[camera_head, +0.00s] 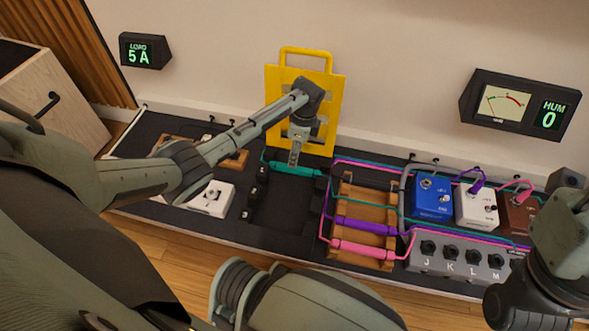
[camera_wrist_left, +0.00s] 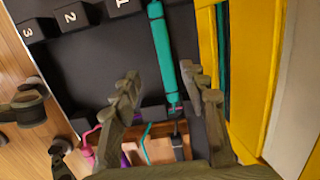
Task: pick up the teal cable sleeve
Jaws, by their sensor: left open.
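The teal cable sleeve (camera_head: 297,169) lies at the back of the black board, in front of the yellow panel. In the left wrist view the sleeve (camera_wrist_left: 165,55) runs from the top edge down towards my fingers. My left gripper (camera_head: 294,160) points down above the sleeve in the head view, partly covering it. In the wrist view my left gripper (camera_wrist_left: 166,97) is open, with the sleeve's near end between the fingertips in the picture, closer to the right finger. I cannot tell whether they touch. Part of my right arm shows at the right, but its fingers do not.
A yellow panel (camera_head: 340,98) with a handle stands close behind my left gripper. To the right are a wooden rack (camera_head: 376,189) with purple and pink sleeves, a blue pedal (camera_head: 432,196) and a grey jack box (camera_head: 455,263). Black numbered blocks (camera_wrist_left: 72,16) stand near the sleeve.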

